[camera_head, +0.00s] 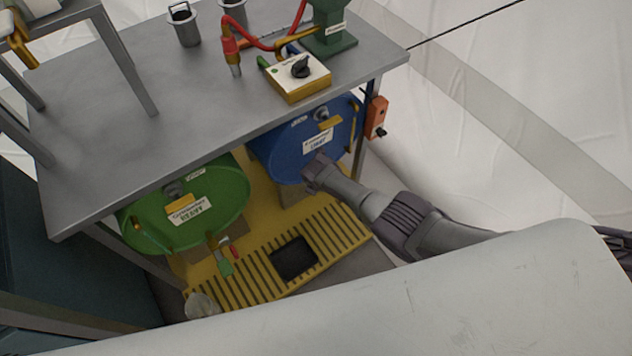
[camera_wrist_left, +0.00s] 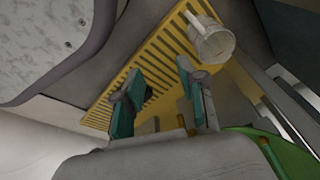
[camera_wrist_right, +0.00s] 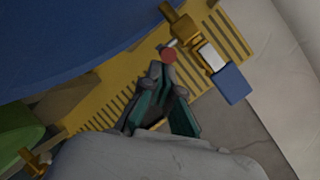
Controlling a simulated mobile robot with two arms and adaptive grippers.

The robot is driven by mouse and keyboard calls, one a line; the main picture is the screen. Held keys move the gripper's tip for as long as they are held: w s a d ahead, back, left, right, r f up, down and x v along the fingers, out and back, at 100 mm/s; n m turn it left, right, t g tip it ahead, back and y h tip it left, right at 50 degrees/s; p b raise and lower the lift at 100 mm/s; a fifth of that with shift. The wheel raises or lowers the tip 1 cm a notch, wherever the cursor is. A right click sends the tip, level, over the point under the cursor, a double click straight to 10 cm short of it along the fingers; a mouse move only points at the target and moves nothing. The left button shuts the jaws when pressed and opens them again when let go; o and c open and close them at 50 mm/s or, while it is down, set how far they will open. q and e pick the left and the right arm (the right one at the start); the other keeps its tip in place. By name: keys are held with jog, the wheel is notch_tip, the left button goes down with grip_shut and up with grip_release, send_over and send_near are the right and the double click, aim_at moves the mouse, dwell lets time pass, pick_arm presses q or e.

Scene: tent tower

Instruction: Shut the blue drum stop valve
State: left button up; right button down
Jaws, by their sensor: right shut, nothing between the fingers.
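The blue drum (camera_head: 290,150) lies under the bench, its round face toward me; its lower valve is hidden behind my right arm in the head view. In the right wrist view, below the drum's edge (camera_wrist_right: 70,40), the brass stop valve (camera_wrist_right: 184,30) has a pale lever with a blue grip (camera_wrist_right: 232,85) pointing down right. A red round piece (camera_wrist_right: 168,54) sits beside the brass. My right gripper (camera_wrist_right: 162,75) is shut and empty, its tips near the red piece, apart from the blue grip; contact with the red piece is unclear. My left gripper (camera_wrist_left: 160,70) is open and empty.
The green drum (camera_head: 225,190) stands left of the blue one, with its own tap (camera_head: 225,262). A yellow slatted tray (camera_head: 340,235) lies below both. The grey bench top (camera_head: 130,125) overhangs the drums.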

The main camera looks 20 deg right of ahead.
pick_arm(q)
jog(key=shift+s+d+f, duration=0.1)
jog(key=shift+s+f, duration=0.5)
jog(key=shift+f, duration=0.25)
pick_arm(e)
jog(key=shift+r, duration=0.25)
pick_arm(q)
jog(key=shift+w, duration=0.1)
pick_arm(e)
jog(key=v, duration=1.2)
